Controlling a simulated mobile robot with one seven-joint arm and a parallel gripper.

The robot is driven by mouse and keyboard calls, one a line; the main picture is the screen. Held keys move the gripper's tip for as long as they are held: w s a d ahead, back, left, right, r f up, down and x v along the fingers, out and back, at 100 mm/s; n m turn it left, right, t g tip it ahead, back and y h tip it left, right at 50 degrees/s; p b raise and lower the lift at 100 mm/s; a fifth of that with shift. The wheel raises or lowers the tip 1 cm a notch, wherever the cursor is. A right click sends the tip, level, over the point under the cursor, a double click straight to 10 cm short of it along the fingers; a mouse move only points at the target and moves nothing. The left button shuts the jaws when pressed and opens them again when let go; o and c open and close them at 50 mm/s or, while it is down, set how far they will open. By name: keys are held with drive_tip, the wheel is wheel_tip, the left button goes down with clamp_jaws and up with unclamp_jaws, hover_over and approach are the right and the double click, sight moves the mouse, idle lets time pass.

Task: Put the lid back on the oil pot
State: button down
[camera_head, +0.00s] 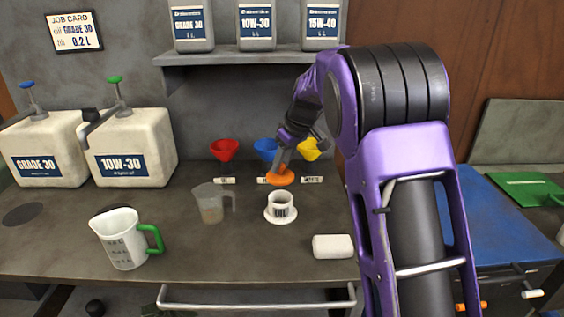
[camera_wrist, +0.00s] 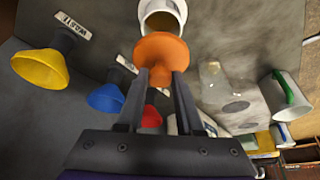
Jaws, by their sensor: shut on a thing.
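The oil pot (camera_head: 280,212) is a small white cup marked OIL, standing upright on a white saucer-like base on the bench. In the wrist view the pot (camera_wrist: 162,14) shows at the top, with its mouth open. The orange lid (camera_head: 281,177) is a round disc with a knob. My gripper (camera_head: 279,165) is shut on it and holds it above and behind the pot, apart from it. In the wrist view the lid (camera_wrist: 161,52) sits between the fingertips (camera_wrist: 160,82) and overlaps the pot's near rim in the picture.
A clear measuring cup (camera_head: 210,204) stands left of the pot, and a white jug with a green handle (camera_head: 122,240) further left. Red (camera_head: 225,148), blue (camera_head: 265,150) and yellow (camera_head: 309,149) funnels stand behind. A white roll (camera_head: 333,246) lies front right.

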sight(285, 176)
drive_tip(key=shift+f+b, duration=2.2)
drive_tip(key=shift+f, duration=0.95)
drive_tip(key=shift+d+f, duration=0.1)
drive_tip(key=shift+f, duration=0.05)
unclamp_jaws()
idle(0.5)
drive_tip(key=shift+r+p, duration=2.3)
drive_tip(key=shift+r, duration=1.25)
